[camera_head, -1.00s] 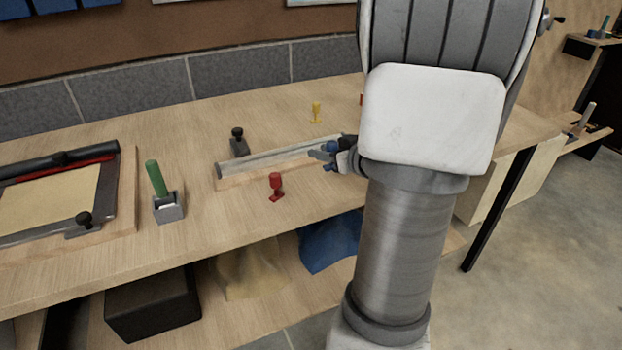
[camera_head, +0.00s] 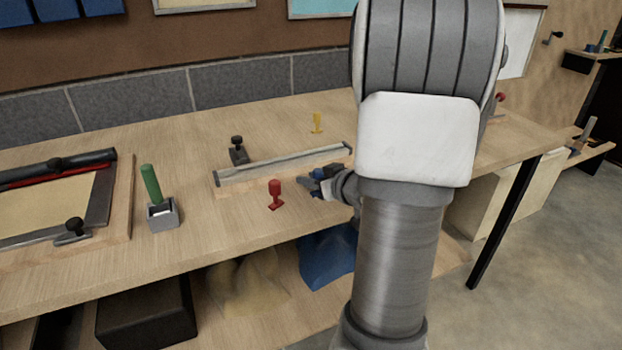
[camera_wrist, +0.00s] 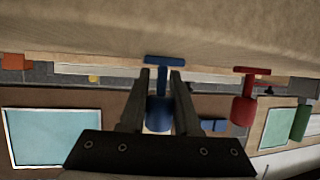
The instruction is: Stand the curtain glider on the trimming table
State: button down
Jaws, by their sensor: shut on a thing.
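The blue curtain glider (camera_wrist: 163,61), a small cylinder with a stem and flat foot, is between the two fingers of my gripper (camera_wrist: 157,84) in the wrist view. My gripper is shut on it. The wrist view is upside down, and the glider looks upright, foot toward the table. In the head view my gripper (camera_head: 312,184) is low over the trimming table (camera_head: 225,225), near its front edge, with a bit of blue at the fingertips. I cannot tell whether the foot touches the tabletop.
A similar red piece (camera_head: 275,195) stands just left of my gripper. A long metal rail (camera_head: 285,165) lies behind, with a black-knobbed clamp (camera_head: 238,152). A yellow piece (camera_head: 317,122) is farther back. A green-handled tool (camera_head: 152,185) in a grey block stands left.

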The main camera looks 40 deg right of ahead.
jog(key=c, duration=0.6)
grip_release()
jog(key=shift+s+r+p, duration=0.15)
jog(key=shift+r+p, duration=0.15)
jog(key=p+v, duration=0.3)
jog(key=v, duration=0.8)
jog(key=shift+s+a+p, duration=0.1)
jog(key=shift+s+p, duration=0.2)
jog(key=shift+r, duration=0.1)
